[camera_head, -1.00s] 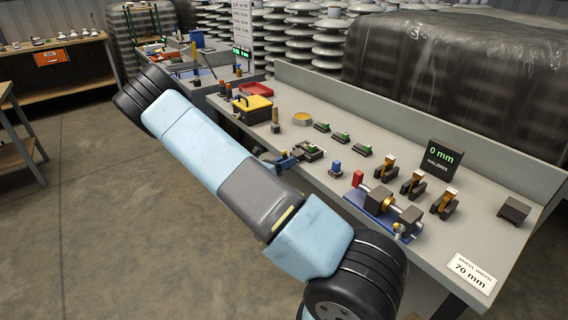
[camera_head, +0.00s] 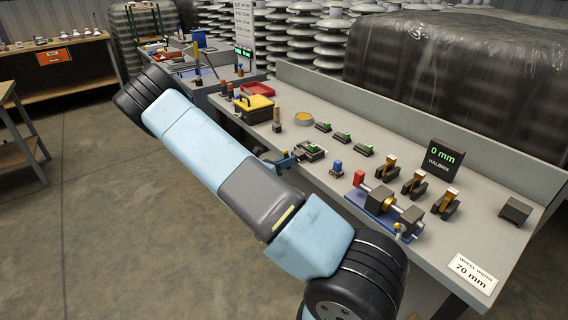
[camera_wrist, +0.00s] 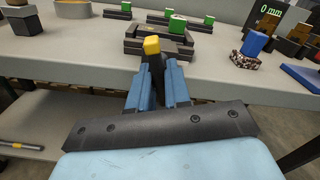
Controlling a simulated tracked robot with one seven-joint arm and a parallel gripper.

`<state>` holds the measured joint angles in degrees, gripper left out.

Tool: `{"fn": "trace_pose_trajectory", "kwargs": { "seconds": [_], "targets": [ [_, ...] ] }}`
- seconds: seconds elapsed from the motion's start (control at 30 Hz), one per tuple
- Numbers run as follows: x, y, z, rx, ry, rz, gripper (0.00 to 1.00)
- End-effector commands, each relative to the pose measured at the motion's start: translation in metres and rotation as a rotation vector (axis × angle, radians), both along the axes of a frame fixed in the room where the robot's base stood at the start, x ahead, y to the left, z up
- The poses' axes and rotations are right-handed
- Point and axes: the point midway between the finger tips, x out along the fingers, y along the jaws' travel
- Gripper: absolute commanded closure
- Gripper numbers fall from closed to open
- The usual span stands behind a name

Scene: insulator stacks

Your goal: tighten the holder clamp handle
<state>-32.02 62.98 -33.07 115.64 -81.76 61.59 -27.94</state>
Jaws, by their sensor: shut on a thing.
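The holder (camera_wrist: 160,40) is a dark block at the front edge of the bench, with a green-topped piece (camera_wrist: 177,24) on it. It also shows in the head view (camera_head: 311,151). The holder clamp handle (camera_wrist: 152,45) has a yellow end and a dark body, and points toward the wrist camera. My gripper (camera_wrist: 156,82) has blue fingers on both sides of the handle and is shut on it. In the head view my gripper (camera_head: 281,162) is small beside the holder, partly behind my arm. The handle's lower part is hidden between the fingers.
A blue-topped piece (camera_head: 337,168) stands right of the holder. Farther right are a blue-based fixture (camera_head: 372,213) with a red end and a display (camera_head: 441,157) reading 0 mm. Several green-topped pieces (camera_head: 343,137) lie behind. A yellow box (camera_head: 253,108) stands at left.

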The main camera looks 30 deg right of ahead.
Motion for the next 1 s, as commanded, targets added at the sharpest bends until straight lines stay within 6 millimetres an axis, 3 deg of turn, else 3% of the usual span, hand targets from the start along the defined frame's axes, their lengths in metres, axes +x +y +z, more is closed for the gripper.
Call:
{"fn": "trace_pose_trajectory", "kwargs": {
  "seconds": [0.37,1.0],
  "targets": [
    [0.0008,-0.0045,0.0008,0.037,-0.205,-0.003,1.00],
    [0.0020,-0.0032,0.0018,0.150,-0.799,-0.003,1.00]
  ]
}}
